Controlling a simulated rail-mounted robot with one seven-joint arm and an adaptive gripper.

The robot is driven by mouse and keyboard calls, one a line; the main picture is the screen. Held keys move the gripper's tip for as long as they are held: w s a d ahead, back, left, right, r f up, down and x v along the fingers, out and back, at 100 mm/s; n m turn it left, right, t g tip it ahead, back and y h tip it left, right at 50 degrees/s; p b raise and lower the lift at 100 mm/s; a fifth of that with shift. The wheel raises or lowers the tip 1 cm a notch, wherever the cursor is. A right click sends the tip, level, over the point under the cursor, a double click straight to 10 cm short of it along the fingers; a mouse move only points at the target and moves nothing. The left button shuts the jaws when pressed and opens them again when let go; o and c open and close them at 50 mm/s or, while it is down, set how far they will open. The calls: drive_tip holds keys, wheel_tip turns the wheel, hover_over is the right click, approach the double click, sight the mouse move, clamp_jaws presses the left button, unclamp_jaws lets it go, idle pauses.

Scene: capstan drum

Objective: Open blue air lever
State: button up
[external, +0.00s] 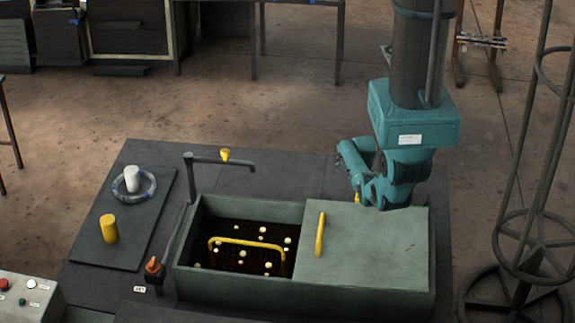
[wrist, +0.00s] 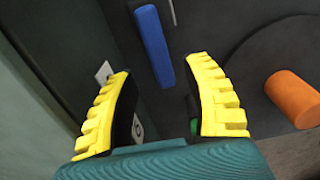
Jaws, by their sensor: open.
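The blue air lever (wrist: 154,46) is a blue bar standing against a dark surface at the top middle of the wrist view. My gripper (wrist: 158,72) is open, with its two yellow ribbed fingers spread. The lower end of the lever shows between and just beyond the fingertips; I cannot tell how far off it is, and nothing is held. In the external view my gripper (external: 357,198) shows only as a bit of yellow behind the box's far edge, and the lever is hidden there.
An orange cylinder (wrist: 292,96) on a round dark part is right of my gripper, and a green knob (wrist: 194,126) shows beside the right finger. A pale wall (wrist: 25,120) is close on the left. The grey-green box (external: 305,292) has a lid with a yellow handle (external: 320,235).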

wheel_tip(320, 180, up, 9)
drive_tip(key=shift+f, duration=0.2)
idle(0.4)
